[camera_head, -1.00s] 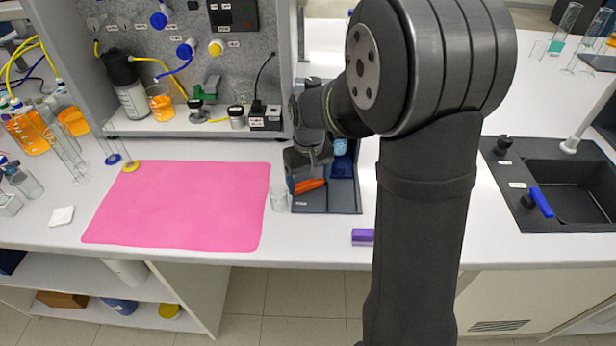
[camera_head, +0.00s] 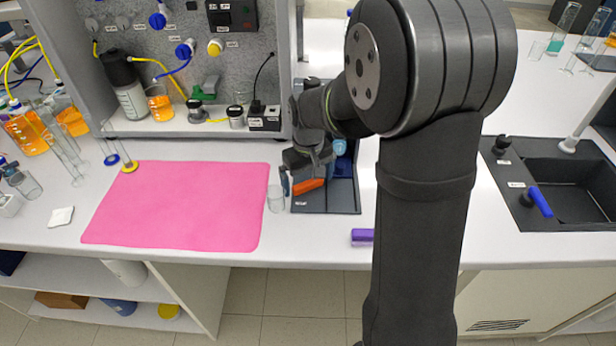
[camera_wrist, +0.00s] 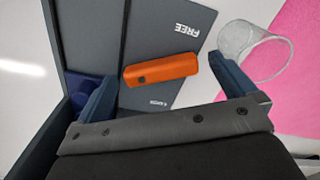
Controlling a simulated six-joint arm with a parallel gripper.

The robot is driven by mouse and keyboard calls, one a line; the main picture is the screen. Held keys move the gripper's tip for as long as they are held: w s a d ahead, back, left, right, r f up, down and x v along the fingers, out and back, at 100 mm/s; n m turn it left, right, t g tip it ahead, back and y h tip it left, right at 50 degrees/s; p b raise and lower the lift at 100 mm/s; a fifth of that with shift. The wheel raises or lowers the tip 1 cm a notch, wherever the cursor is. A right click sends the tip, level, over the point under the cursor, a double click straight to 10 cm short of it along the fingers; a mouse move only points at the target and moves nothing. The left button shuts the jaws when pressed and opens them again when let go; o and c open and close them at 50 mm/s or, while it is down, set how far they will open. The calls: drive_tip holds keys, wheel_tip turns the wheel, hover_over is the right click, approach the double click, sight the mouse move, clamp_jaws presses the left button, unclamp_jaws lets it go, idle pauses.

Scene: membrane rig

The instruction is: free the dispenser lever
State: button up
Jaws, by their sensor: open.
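The orange dispenser lever (camera_wrist: 160,69) lies on a dark flat panel (camera_wrist: 175,20) marked "FREE". In the head view the lever (camera_head: 308,185) shows just below my gripper (camera_head: 303,172). In the wrist view my gripper (camera_wrist: 166,72) is open, with one blue-grey finger beyond each end of the lever and gaps between them. Nothing is held. The lever lies roughly across the opening, slightly tilted. Whether the fingers reach down to the panel I cannot tell.
A clear glass beaker (camera_wrist: 252,50) stands right beside one finger, near the pink mat (camera_head: 180,205). A purple block (camera_head: 362,237) lies at the bench's front edge. The dispenser's dark tray wall (camera_wrist: 45,135) and a blue part (camera_wrist: 84,90) are close to the other finger.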

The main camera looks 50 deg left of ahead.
sight(308, 183)
wheel_tip(308, 183, up, 17)
drive_tip(key=shift+r, duration=0.2)
idle(0.3)
drive_tip(key=shift+f, duration=0.1)
idle(0.4)
wheel_tip(308, 183, down, 17)
drive_tip(key=shift+f, duration=0.15)
idle(0.5)
